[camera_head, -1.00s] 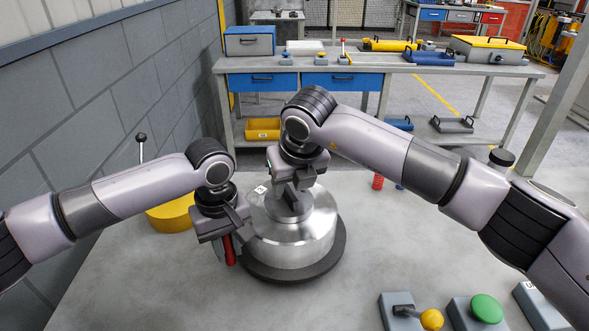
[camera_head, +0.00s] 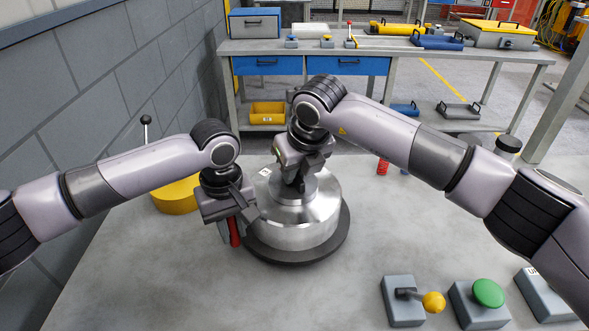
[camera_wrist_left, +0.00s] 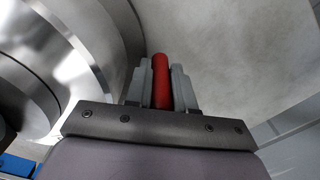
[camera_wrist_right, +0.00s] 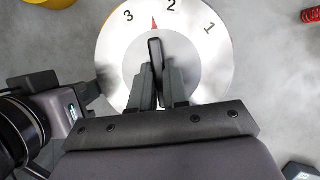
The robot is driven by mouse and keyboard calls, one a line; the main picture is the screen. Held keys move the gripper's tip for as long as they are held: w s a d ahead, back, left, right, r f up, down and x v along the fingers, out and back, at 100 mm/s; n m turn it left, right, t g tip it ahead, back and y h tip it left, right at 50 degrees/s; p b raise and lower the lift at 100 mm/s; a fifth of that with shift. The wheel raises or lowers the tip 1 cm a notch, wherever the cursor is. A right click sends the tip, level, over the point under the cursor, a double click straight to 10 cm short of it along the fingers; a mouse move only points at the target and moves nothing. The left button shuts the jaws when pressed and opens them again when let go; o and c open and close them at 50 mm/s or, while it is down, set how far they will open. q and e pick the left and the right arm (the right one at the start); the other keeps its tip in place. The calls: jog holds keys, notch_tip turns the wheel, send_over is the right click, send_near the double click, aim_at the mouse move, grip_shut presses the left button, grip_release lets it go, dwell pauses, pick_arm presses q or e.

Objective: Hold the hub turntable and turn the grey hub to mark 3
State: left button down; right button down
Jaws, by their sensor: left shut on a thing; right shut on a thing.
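The hub turntable is a round silver drum (camera_head: 308,232) on a dark round base (camera_head: 275,257). A red handle (camera_wrist_left: 161,80) stands out at its left side. My left gripper (camera_head: 234,222) is shut on this red handle. The grey hub (camera_wrist_right: 139,72) sits at the drum's centre with a dark upright bar (camera_wrist_right: 155,52) on top. My right gripper (camera_wrist_right: 158,88) is shut on the bar from above. In the right wrist view, marks 3, 2 and 1 lie around the silver face. A red pointer (camera_wrist_right: 154,23) stands between marks 3 and 2.
A yellow round block (camera_head: 176,196) stands behind my left forearm. A red spring (camera_head: 383,166) is behind the drum, to its right. The table front left is clear.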

pick_arm(q)
jog(key=shift+a, duration=0.1)
pick_arm(e)
jog(key=n+y, duration=0.1)
jog(key=n, duration=0.2)
jog(key=shift+w+d+n+g, duration=0.1)
jog(key=shift+d+n+g, duration=0.05)
jog(key=shift+n+g, duration=0.25)
jog(key=c, duration=1)
grip_release()
jog(key=shift+c, duration=0.2)
jog(key=v, duration=1.2)
jog(key=shift+d, duration=0.15)
pick_arm(q)
jog(key=c, duration=0.9)
grip_release()
jog(key=shift+r, duration=0.1)
